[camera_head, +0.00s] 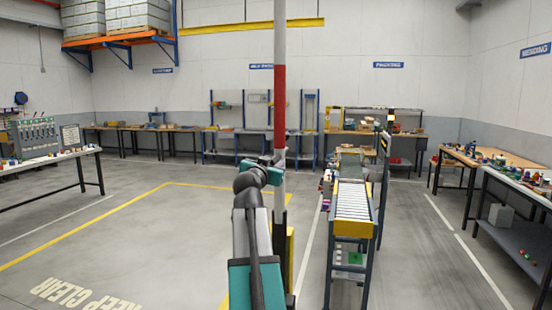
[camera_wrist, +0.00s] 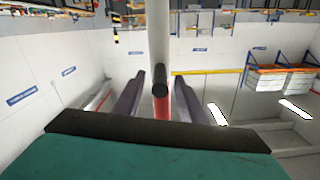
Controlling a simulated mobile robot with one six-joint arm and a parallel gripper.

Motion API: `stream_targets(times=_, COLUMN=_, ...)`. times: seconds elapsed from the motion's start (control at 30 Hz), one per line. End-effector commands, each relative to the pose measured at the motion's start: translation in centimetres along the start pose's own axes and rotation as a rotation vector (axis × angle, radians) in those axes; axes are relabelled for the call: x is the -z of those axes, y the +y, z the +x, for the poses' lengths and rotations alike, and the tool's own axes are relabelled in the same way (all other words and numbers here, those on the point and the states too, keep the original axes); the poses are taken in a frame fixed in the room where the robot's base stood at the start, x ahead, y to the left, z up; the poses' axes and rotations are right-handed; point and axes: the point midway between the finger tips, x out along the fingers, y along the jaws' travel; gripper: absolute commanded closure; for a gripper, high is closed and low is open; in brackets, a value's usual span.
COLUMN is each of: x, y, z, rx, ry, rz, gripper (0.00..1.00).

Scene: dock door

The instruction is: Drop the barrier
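The barrier arm (camera_head: 280,95) is a white pole with a red band, standing upright in the middle of the head view. Its lower end meets a dark and yellow post (camera_head: 291,250), partly hidden behind my arm. My gripper (camera_head: 277,160) is at the pole, just below the red band. In the wrist view, the pole (camera_wrist: 159,35) runs between the two dark fingers of my gripper (camera_wrist: 160,88). The fingers are apart with gaps on both sides. A short black rounded piece (camera_wrist: 160,88) shows in front of the pole between them; I cannot tell if it touches a finger.
A roller conveyor (camera_head: 354,205) stands right of the post. Workbenches line the back wall, with a table (camera_head: 45,158) at left and benches (camera_head: 500,165) at right. The yellow-marked floor (camera_head: 140,235) at left is clear.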

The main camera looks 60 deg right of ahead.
Motion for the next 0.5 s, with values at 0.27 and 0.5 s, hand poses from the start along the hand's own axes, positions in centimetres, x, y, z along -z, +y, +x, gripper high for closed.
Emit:
stream_targets(times=0.27, x=0.2, y=0.0, z=3.4, rx=-0.001, ry=-0.001, rz=-0.002, gripper=0.63)
stream_targets(times=0.5, x=0.1, y=-0.1, z=5.3, rx=0.0, ry=0.0, rz=0.0, gripper=0.63)
